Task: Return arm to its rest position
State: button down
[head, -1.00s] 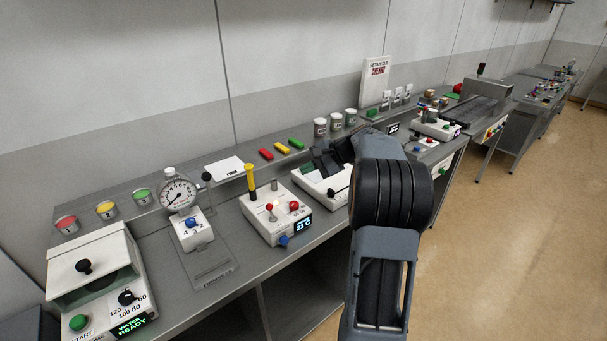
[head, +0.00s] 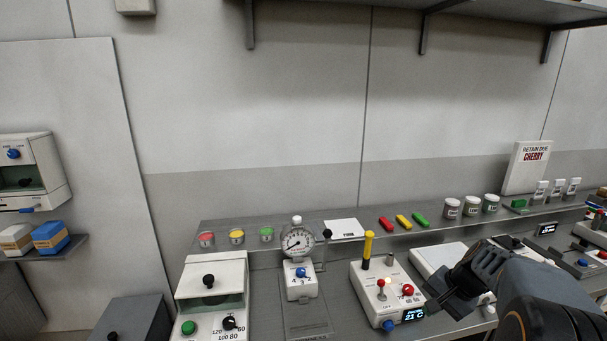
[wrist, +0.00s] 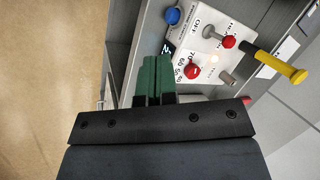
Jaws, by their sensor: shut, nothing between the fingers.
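My gripper (head: 440,300) shows at the lower right of the head view, above the bench beside the white control box (head: 366,284). In the wrist view my gripper's green fingers (wrist: 153,78) are together with nothing between them. The control box also shows in the wrist view (wrist: 225,62), with its yellow-handled lever, red knobs and blue knob, ahead and to the right of the fingers. I see no contact between the fingers and the box. My arm (head: 550,305) reaches in from the lower right corner.
The bench holds a white hooded unit (head: 215,272), a dial gauge (head: 298,240) and a white machine (head: 440,258) partly behind my gripper. A shelf (head: 400,12) hangs above. Tan floor is clear in the wrist view.

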jog(key=s+a+r+n+t+h, duration=0.1)
jog(key=s+a+r+n+h, duration=0.2)
jog(key=s+a+n, duration=0.6)
jog(key=s+a, duration=0.4)
jog(key=shift+s+a+r+t+h, duration=0.35)
jog(key=shift+t+h, duration=0.05)
